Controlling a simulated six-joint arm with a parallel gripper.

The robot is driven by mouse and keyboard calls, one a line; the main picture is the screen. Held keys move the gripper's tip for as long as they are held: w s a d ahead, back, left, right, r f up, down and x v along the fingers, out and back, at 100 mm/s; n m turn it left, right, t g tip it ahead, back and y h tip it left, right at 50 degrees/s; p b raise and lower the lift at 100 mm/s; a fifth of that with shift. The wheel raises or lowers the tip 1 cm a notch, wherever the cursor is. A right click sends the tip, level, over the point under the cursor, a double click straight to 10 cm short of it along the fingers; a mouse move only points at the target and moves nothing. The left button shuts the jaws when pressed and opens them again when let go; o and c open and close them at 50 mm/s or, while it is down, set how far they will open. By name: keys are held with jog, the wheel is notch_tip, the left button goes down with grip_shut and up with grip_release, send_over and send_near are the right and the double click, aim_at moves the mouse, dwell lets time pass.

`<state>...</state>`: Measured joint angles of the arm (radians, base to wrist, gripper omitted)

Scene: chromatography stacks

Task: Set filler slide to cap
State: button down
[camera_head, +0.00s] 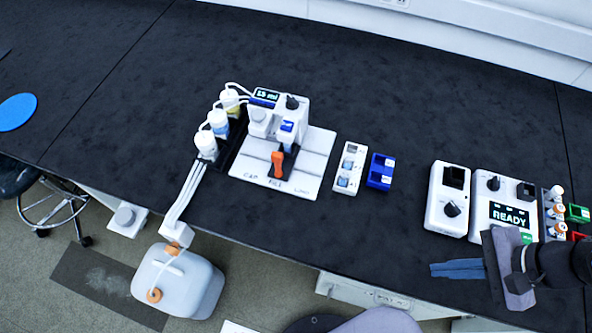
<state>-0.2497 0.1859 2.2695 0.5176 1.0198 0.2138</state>
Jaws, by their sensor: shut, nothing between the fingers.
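The filler (291,125) is a white machine on a white base plate near the middle of the bench. Its slide has an orange handle (277,163) at the front, beside a dark part. The plate's front edge is lettered CAP (250,177), FILL (275,183) and LOAD (301,191) from left to right. The orange handle stands in line with FILL. My gripper (434,270) is at the lower right, over the bench's front edge. Its blue fingers are shut and empty, pointing left, well apart from the filler.
A white block (349,168) and a blue block (381,171) stand right of the filler. White devices (448,199), one reading READY (510,217), stand near my gripper. Several bottles (206,146) with tubes stand left of the filler. Bench between the blue block and devices is clear.

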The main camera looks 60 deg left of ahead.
jog(key=s+a+f+m+g+y+b, duration=0.25)
jog(key=a+b, duration=0.25)
jog(key=a, duration=0.5)
jog(key=s+a+f+m+g+y+b, duration=0.1)
jog(key=a+f+g+y+b, duration=0.25)
jog(key=a, duration=0.65)
jog(key=m+g+y+b, duration=0.2)
jog(key=g+y+b, duration=0.1)
jog(key=b, duration=0.3)
send_near(283, 157)
jog(key=p+x, duration=0.1)
jog(key=x, duration=0.4)
jog(key=shift+s+a, duration=0.2)
jog(key=shift+s, duration=0.05)
jog(key=shift+s+a, duration=0.3)
jog(key=b+x, duration=0.1)
jog(key=x, duration=0.7)
jog(key=shift+f, duration=0.15)
jog(key=shift+s+r, duration=0.1)
jog(key=shift+r, duration=0.15)
